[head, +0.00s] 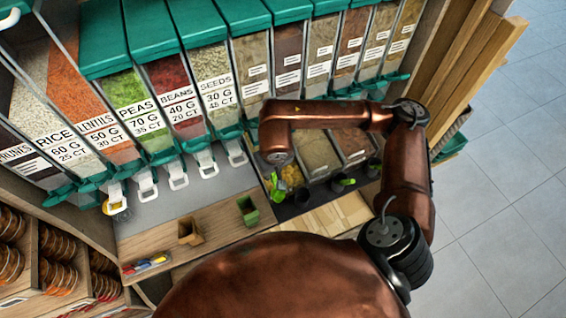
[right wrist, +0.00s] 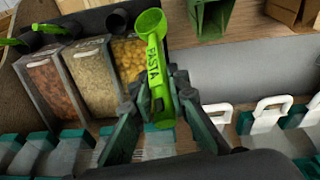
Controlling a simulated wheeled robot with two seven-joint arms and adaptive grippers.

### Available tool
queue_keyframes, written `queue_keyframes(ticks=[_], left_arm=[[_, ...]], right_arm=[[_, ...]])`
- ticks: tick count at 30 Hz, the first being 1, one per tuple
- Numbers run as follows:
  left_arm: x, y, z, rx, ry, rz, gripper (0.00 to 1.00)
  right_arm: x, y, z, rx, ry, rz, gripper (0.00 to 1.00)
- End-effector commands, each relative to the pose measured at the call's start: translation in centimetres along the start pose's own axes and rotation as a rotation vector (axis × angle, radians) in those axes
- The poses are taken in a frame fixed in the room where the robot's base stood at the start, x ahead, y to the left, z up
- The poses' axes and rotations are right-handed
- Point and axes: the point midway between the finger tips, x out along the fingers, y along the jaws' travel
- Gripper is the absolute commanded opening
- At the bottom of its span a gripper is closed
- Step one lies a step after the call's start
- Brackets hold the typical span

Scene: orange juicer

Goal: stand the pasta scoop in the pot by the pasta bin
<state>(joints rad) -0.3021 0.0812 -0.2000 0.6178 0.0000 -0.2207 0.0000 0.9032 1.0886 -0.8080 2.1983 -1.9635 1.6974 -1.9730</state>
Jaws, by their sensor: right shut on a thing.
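The green pasta scoop (right wrist: 153,62), lettered PASTA, is held upright on screen in the right wrist view, its round bowl at the top. My right gripper (right wrist: 160,92) is shut on its handle. In the head view the scoop (head: 277,191) shows below my right wrist, in front of the pasta bin (head: 291,175). The pasta bin (right wrist: 130,52) holds yellow pasta, left of the scoop in the wrist view. A black pot (right wrist: 117,21) stands by that bin, left of the scoop's bowl; it also shows in the head view (head: 302,198). No scoop is visible in it. My left gripper is out of view.
Other black pots (head: 341,184) with green scoops stand to the right. A green box (head: 247,208) and a brown box (head: 189,233) stand on the wooden counter (head: 215,225). Dispensers with white handles (head: 205,165) line the back left.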

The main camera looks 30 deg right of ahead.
Motion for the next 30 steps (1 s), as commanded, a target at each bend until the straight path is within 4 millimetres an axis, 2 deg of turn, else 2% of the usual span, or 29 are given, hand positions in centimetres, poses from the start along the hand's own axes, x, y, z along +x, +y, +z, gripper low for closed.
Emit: queue_keyframes(ticks=[8, 15, 24, 30], left_arm=[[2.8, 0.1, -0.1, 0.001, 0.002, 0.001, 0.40], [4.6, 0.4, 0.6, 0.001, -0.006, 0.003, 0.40], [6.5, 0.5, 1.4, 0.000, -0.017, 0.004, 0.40], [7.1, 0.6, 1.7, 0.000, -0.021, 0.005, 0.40]], right_arm=[[7.0, 2.4, 1.1, -0.051, 0.063, -0.028, 0.00], [11.7, 6.3, 1.6, -0.100, 0.129, -0.058, 0.00], [15.8, 11.9, 2.6, -0.148, 0.195, -0.093, 0.00], [17.1, 14.6, 3.2, -0.172, 0.226, -0.111, 0.00]])
